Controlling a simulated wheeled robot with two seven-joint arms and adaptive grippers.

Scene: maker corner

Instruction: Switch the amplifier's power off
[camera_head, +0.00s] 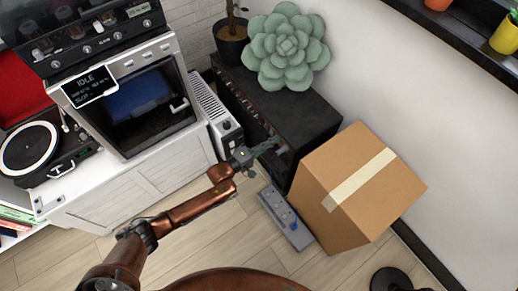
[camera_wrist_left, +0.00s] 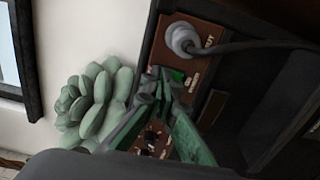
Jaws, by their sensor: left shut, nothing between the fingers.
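The amplifier (camera_head: 309,112) is a black box standing against the wall, its control panel facing left. In the left wrist view its brown panel (camera_wrist_left: 210,57) shows a small green switch (camera_wrist_left: 177,75) beside a grey plug (camera_wrist_left: 184,39) with a dark cable. My left gripper (camera_head: 273,144) reaches the panel from the left; its fingers are shut and empty. In the left wrist view the fingertips (camera_wrist_left: 161,76) are right by the green switch, partly overlapping it; I cannot tell if they touch. The switch's exact position is unclear. My right gripper is not in view.
A cardboard box (camera_head: 358,187) stands close in front of the amplifier. A grey pedal unit (camera_head: 284,216) lies on the floor beside it. A succulent (camera_head: 285,46) sits on the amplifier. A white heater (camera_head: 214,114) and a white cabinet (camera_head: 140,183) stand to the left.

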